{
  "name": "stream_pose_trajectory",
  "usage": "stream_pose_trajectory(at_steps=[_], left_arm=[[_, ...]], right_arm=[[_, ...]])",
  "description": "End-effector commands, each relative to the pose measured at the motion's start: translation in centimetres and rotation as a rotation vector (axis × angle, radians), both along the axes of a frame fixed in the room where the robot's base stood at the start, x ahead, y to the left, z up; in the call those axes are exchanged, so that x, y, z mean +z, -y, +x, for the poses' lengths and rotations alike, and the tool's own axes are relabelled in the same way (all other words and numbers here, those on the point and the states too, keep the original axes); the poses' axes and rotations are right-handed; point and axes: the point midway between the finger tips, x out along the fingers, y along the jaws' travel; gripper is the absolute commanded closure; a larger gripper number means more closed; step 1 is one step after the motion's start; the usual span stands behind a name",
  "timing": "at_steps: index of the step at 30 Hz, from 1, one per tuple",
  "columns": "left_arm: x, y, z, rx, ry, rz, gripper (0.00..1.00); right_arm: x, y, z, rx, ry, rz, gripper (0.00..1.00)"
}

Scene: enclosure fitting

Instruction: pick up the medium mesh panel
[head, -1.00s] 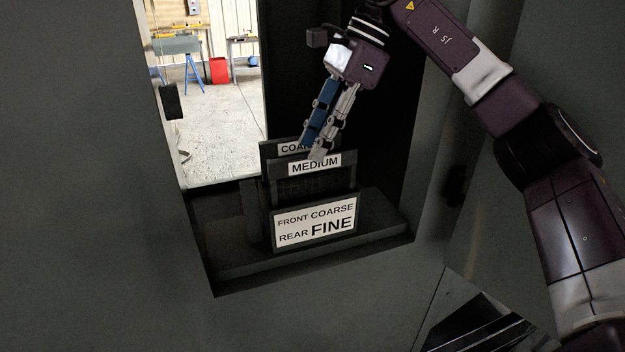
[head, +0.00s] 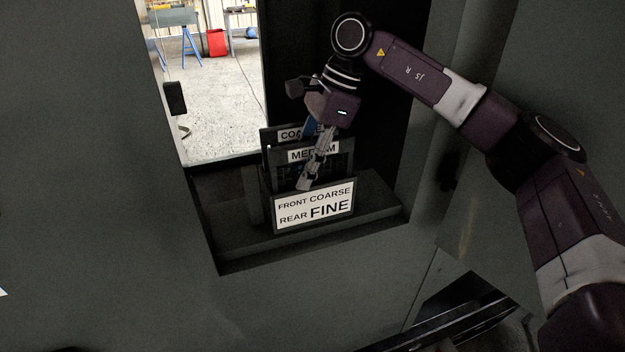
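The medium mesh panel (head: 341,165) stands upright in the middle of a row, its white MEDIUM label partly covered by my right gripper. The coarse panel (head: 270,137) stands just behind it, its label partly hidden. My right gripper (head: 305,183) points down at the medium panel, its near finger in front of the panel and the blue part of the gripper behind it, near the coarse label. I cannot tell whether the fingers touch the panel or have closed on it. My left gripper is out of view.
Through the left side shows a bright floor (head: 225,95) with a red bin (head: 217,42).

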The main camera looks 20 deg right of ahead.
Motion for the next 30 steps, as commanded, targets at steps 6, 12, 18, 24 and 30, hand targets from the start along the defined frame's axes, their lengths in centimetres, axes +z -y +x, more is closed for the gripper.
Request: stream_pose_trajectory(at_steps=[6, 12, 18, 24, 30], left_arm=[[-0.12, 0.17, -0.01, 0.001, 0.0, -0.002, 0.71], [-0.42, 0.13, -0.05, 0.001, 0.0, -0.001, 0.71], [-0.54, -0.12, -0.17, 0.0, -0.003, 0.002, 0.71], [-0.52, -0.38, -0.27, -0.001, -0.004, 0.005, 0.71], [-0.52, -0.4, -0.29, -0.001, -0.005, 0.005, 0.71]], right_arm=[[-0.08, 0.01, 0.01, 0.0, 0.0, 0.0, 0.68], [-0.38, 0.0, 0.0, 0.0, 0.0, 0.0, 0.68], [-0.47, 0.01, 0.01, 0.0, 0.0, 0.0, 0.68], [-0.46, 0.01, 0.0, 0.0, 0.0, 0.0, 0.69], [-0.47, 0.01, 0.0, 0.0, 0.0, 0.0, 0.91]])
